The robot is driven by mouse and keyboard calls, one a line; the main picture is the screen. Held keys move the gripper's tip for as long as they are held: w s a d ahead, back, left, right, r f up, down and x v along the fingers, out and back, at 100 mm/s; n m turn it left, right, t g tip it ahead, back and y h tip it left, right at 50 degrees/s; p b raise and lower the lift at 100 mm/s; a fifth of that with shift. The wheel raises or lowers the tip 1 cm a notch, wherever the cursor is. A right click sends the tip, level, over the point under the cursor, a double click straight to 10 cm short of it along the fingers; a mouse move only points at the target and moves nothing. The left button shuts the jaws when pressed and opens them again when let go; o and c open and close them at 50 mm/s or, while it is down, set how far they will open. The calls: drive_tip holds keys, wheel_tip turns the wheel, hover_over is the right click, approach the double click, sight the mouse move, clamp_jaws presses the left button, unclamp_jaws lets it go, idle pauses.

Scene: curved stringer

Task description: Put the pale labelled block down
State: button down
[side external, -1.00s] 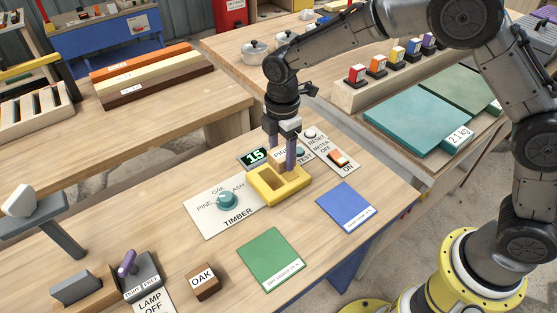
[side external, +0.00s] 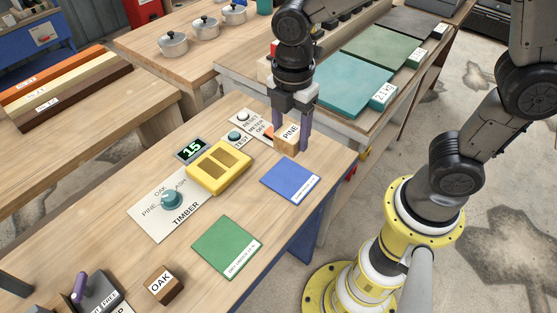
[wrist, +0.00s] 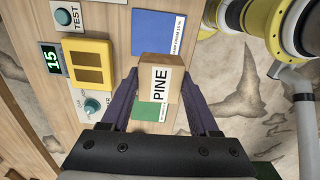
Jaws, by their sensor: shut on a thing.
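The pale block labelled PINE (side external: 287,136) is held off the bench between the purple fingers of my gripper (side external: 291,125). It hangs above and behind the blue mat (side external: 291,180) in the side view. In the wrist view the block (wrist: 155,92) fills the space between my gripper's fingers (wrist: 158,100), with its label facing the camera. The blue mat (wrist: 162,30) shows beyond it, bare. The green mat (side external: 227,247) lies nearer the front of the bench, also bare in the side view; the block partly hides it in the wrist view.
The yellow two-slot meter (side external: 218,168) stands left of the block, beside a display (side external: 194,150) reading 15. The timber dial (side external: 171,198) and the OAK block (side external: 164,287) are farther left. Test and reset buttons sit behind. The bench's right edge is close to the blue mat.

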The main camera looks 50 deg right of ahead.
drive_tip(key=s+d+f, duration=0.1)
drive_tip(key=s+d, duration=0.5)
drive_tip(key=s, duration=0.5)
hover_over(286, 177)
wheel_tip(286, 177, down, 9)
drive_tip(key=shift+s+d+f, duration=0.1)
drive_tip(key=shift+f, duration=1.75)
drive_tip(key=shift+f, duration=0.1)
drive_tip(key=shift+c, duration=0.7)
unclamp_jaws()
